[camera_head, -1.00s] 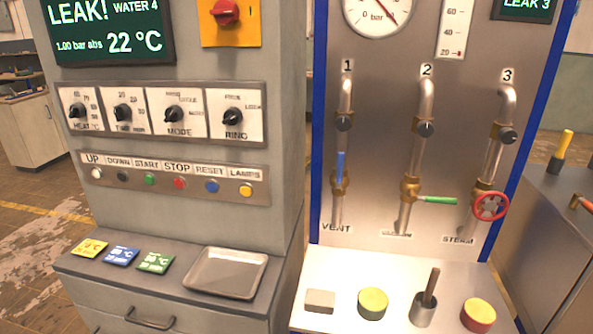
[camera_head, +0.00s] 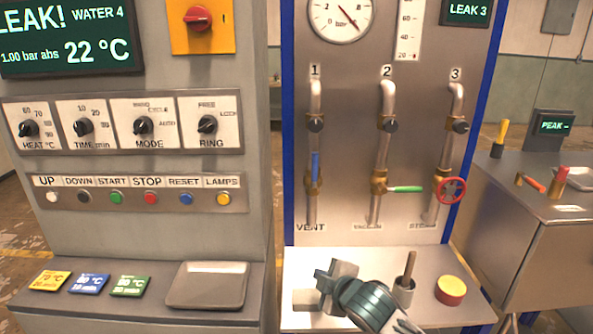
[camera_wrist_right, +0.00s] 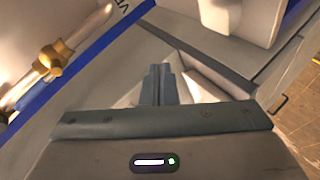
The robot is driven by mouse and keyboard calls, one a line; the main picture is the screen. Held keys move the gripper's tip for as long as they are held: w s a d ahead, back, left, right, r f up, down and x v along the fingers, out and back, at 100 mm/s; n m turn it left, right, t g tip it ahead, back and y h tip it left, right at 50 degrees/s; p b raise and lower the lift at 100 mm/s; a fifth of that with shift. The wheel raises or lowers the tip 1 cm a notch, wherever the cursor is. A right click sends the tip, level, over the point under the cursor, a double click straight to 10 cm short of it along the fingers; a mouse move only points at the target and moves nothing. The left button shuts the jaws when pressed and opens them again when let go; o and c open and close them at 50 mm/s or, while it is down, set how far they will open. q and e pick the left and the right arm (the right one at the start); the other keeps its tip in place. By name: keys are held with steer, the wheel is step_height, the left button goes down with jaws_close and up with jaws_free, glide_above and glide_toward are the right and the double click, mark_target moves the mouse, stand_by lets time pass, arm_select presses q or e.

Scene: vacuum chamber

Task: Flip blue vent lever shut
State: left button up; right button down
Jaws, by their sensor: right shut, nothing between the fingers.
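The blue vent lever (camera_head: 315,166) stands upright along pipe 1, on its brass valve (camera_head: 313,185) above the VENT label. My right gripper (camera_head: 328,282) is low in front of the panel's shelf, below and a little right of the lever and apart from it. Its fingers (camera_wrist_right: 158,84) are shut with nothing between them in the right wrist view. My left gripper does not show.
The green lever (camera_head: 405,189) on pipe 2 lies sideways, and a red handwheel (camera_head: 452,191) is on pipe 3. On the shelf (camera_head: 300,318) stand a metal post (camera_head: 408,275) and a red-and-yellow knob (camera_head: 450,290). A tray (camera_head: 207,286) lies on the left cabinet.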

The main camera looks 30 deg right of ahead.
steer(key=w+d+r+n+t, duration=0.3)
steer(key=w+r, duration=0.2)
steer(key=r, duration=0.4)
steer(key=n+t+y, duration=0.1)
steer(key=n+t, duration=0.1)
steer(key=n, duration=0.2)
glide_toward(315, 167)
steer(key=a, duration=0.6)
steer(key=shift+w+d+r, duration=0.15)
steer(key=shift+d, duration=0.15)
steer(key=w+d+p, duration=0.3)
steer(key=w+p, duration=0.3)
steer(key=w, duration=0.2)
steer(key=shift+w+d, duration=0.3)
steer(key=shift+d, duration=0.1)
